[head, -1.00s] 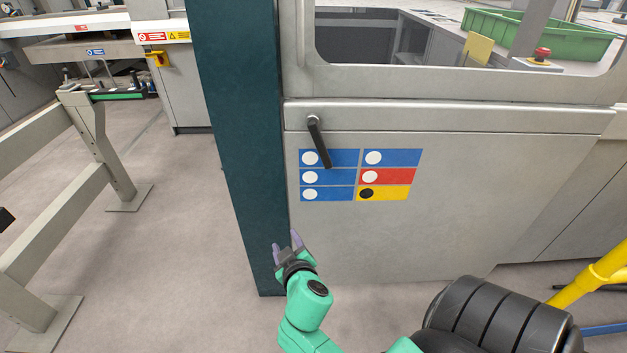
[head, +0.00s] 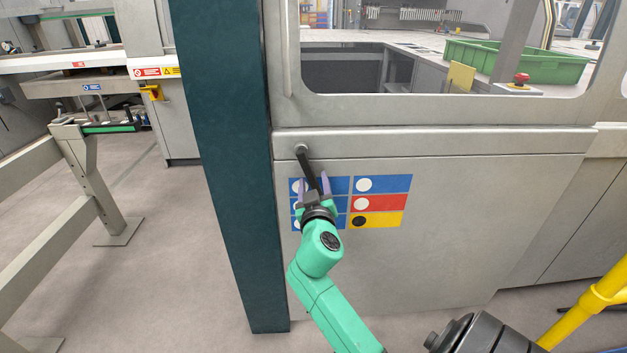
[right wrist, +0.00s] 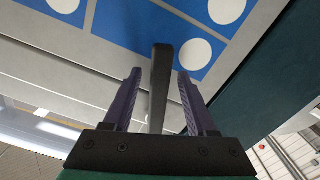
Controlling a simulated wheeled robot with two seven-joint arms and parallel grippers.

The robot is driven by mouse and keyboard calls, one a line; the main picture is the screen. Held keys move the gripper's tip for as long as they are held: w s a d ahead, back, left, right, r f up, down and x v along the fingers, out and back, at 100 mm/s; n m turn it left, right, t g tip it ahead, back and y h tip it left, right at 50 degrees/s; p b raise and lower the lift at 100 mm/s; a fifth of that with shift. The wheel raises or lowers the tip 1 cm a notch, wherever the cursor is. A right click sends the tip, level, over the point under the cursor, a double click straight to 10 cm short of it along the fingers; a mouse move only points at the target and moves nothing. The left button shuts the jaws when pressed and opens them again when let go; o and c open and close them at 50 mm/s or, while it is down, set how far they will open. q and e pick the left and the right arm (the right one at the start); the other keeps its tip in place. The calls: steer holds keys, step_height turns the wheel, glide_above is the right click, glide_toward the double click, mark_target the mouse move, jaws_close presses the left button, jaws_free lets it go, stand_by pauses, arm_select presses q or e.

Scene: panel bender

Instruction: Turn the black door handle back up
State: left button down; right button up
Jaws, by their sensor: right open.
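The black door handle (head: 308,170) is on the grey machine door (head: 470,190). It hangs down from its round pivot, tilted slightly to the right toward its lower end. My right gripper (head: 313,184) is open at the handle's lower part, with one purple finger on each side. In the right wrist view the dark handle (right wrist: 160,85) stands between the two open fingers, with gaps on both sides. The handle's lower end is partly hidden by my gripper in the head view. My left gripper is not in view.
A label panel (head: 382,203) with blue, red and yellow fields lies behind the gripper. A dark green post (head: 222,170) stands close on the left. A yellow rail (head: 600,297) is at the lower right. A green crate (head: 515,62) sits behind the window.

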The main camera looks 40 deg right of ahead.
steer(key=shift+w+d, duration=0.1)
jaws_close()
steer(key=shift+f, duration=0.1)
stand_by(1.3)
